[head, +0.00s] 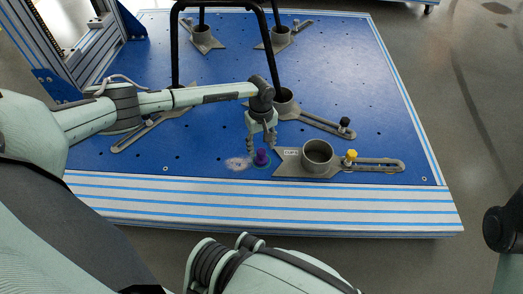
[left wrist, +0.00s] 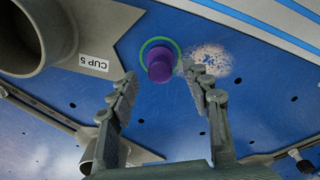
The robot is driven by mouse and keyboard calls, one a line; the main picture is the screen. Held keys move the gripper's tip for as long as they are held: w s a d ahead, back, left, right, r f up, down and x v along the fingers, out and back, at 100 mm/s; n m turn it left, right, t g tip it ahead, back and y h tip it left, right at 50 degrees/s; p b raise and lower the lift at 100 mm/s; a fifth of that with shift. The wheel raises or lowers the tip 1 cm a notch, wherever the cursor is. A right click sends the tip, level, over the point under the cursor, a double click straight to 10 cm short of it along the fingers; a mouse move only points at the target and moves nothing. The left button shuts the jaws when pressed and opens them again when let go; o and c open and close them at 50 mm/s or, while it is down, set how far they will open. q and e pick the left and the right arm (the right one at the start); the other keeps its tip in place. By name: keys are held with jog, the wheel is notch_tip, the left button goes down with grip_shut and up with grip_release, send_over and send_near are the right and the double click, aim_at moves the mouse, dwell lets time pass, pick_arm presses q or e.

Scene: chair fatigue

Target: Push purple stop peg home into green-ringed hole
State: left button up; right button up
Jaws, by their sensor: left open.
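The purple stop peg (head: 262,156) stands upright near the front edge of the blue plate in the head view. The left wrist view shows the peg (left wrist: 160,66) inside the green ring (left wrist: 147,46), its head standing above the plate. How deep it sits I cannot tell. My left gripper (head: 261,147) is open, pointing down at the peg. In the left wrist view the fingertips (left wrist: 164,78) are spread to either side of the peg, with nothing held between them. My right gripper cannot be made out in these views.
A grey cup (head: 317,156) on a slotted bracket with a yellow knob (head: 351,155) stands just right of the peg; in the left wrist view it is labelled CUP 5. A black chair frame (head: 272,50) rises behind. A pale worn patch (head: 238,163) lies left of the peg.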

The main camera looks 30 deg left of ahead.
pick_arm(q)
notch_tip(320, 180, up, 9)
jog(key=shift+f, duration=0.2)
dwell(0.5)
